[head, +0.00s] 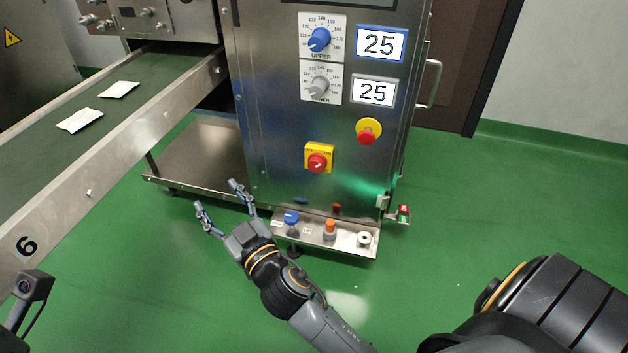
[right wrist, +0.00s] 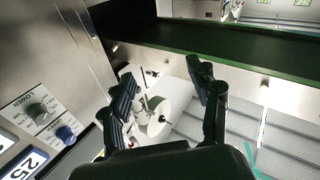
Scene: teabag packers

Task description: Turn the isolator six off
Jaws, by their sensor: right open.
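The isolator (head: 318,160) is a red rotary knob on a yellow square plate, low on the steel front of the machine cabinet. A black "6" marks the conveyor side rail (head: 90,192). My right gripper (head: 217,194) is open and empty, left of the cabinet front and below the isolator, apart from it. Its spread fingers (right wrist: 162,88) also show in the right wrist view, with nothing between them but background. The isolator does not show in that view. I cannot read the knob's exact setting. My left gripper is not seen.
A red emergency button (head: 367,132) on a yellow base sits up right of the isolator. Blue and grey dials (head: 319,40) are above. A small shelf (head: 340,246) with several small items juts out below, close to my right gripper. Green floor (head: 480,200) is clear at right.

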